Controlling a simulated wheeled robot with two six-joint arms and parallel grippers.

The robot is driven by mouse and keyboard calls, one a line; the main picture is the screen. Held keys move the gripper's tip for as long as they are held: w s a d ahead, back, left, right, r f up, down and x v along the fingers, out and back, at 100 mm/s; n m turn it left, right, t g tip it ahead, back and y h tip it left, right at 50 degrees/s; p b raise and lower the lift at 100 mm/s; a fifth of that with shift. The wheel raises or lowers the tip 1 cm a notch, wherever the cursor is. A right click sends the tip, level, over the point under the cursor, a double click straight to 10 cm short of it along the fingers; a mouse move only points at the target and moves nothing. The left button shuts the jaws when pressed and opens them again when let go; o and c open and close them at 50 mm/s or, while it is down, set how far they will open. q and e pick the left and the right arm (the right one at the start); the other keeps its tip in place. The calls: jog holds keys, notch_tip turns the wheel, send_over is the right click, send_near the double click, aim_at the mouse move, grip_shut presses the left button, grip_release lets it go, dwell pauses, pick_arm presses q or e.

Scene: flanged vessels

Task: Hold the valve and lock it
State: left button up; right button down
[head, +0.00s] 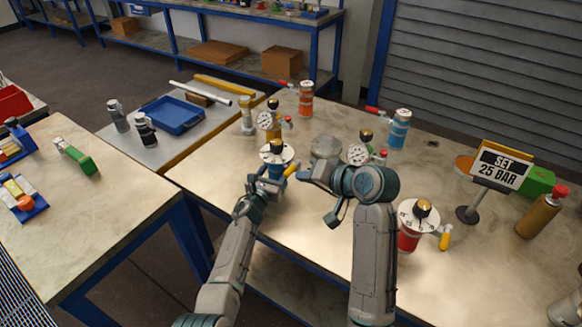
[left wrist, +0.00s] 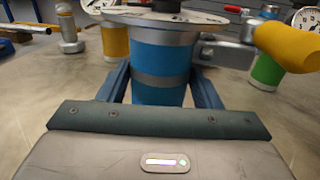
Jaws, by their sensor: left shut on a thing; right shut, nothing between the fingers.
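A blue vessel valve with a grey band (left wrist: 160,68) stands between my left gripper's fingers. It has a white dial flange (head: 268,152), a black knob on top and a yellow lever handle (head: 291,169) at its right side. My left gripper (head: 268,186) is shut on the vessel's body; its fingers flank it in the left wrist view (left wrist: 160,88). My right gripper (head: 308,174) is shut and empty, just right of the yellow handle. A sign reading "SET 25 BAR" (head: 499,166) stands at the table's right. The dial's markings are too small to read.
A red vessel (head: 408,240) with a white dial and yellow handle stands right of my right arm. Yellow (head: 272,130) and green vessels with gauges stand behind. Orange (head: 305,100) and blue (head: 399,133) vessels with red handles stand farther back.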

pick_arm(q)
jog(key=shift+s+a+f, duration=0.1)
jog(key=shift+a+f, duration=0.1)
jog(key=shift+f, duration=0.15)
jog(key=o, duration=1.3)
jog(key=shift+o, duration=1.4)
jog(key=shift+w, duration=0.2)
jog(key=shift+r, duration=0.15)
